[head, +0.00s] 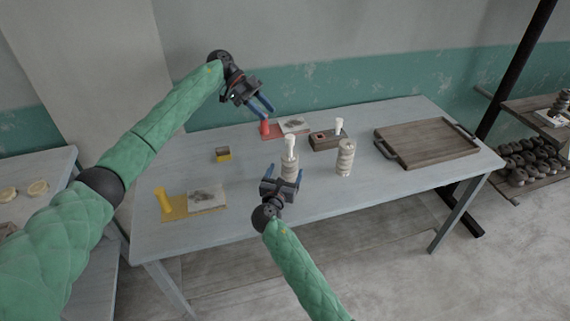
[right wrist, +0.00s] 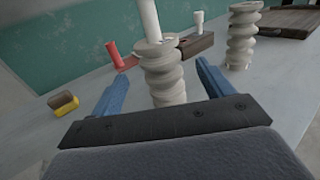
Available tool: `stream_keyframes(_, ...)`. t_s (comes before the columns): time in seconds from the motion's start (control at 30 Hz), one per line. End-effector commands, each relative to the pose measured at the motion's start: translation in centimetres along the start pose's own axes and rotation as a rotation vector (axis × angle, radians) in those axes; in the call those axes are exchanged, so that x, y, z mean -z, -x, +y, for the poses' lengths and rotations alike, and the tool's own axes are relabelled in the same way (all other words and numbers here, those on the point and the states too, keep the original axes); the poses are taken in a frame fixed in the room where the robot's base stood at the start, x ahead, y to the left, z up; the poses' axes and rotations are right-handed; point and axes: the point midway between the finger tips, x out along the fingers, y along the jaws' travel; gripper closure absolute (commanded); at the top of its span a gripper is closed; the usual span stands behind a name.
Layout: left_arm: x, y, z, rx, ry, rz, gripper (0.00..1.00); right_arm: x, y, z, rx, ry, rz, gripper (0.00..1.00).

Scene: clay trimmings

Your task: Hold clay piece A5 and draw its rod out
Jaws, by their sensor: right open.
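A pale, ribbed clay piece (head: 289,168) stands upright on the table with a white rod (head: 290,144) sticking up from its top. No label is readable. In the right wrist view this clay piece (right wrist: 165,78) and its rod (right wrist: 149,20) stand between the lines of my two blue fingers. My right gripper (head: 285,172) is open at it, not closed on it. My left gripper (head: 261,106) is open and empty, raised above the back of the table near a red post (head: 265,128), away from the rod.
A second ribbed clay piece (head: 345,158) without a rod stands to the right. Behind is a wooden block (head: 325,142) with a white peg (head: 339,126). A wooden tray (head: 425,148) lies right. A yellow stand (head: 172,209) and small yellow-brown block (head: 223,154) are left.

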Motion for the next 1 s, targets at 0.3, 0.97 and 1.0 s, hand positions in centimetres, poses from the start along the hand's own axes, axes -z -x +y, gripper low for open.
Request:
stream_keyframes(0.3, 0.0, 0.0, 0.0, 0.000, 0.000, 0.000, 0.64, 0.6, -4.5, 0.0, 0.001, 0.001, -0.001, 0.21)
stream_keyframes(0.97, 0.0, 0.0, 0.0, 0.000, 0.000, 0.000, 0.64, 0.6, -7.5, -0.1, 0.000, 0.000, 0.000, 0.21)
stream_keyframes(1.0, 0.0, 0.0, 0.0, 0.000, 0.000, 0.000, 0.64, 0.6, -7.5, -0.1, 0.000, 0.001, 0.000, 0.28)
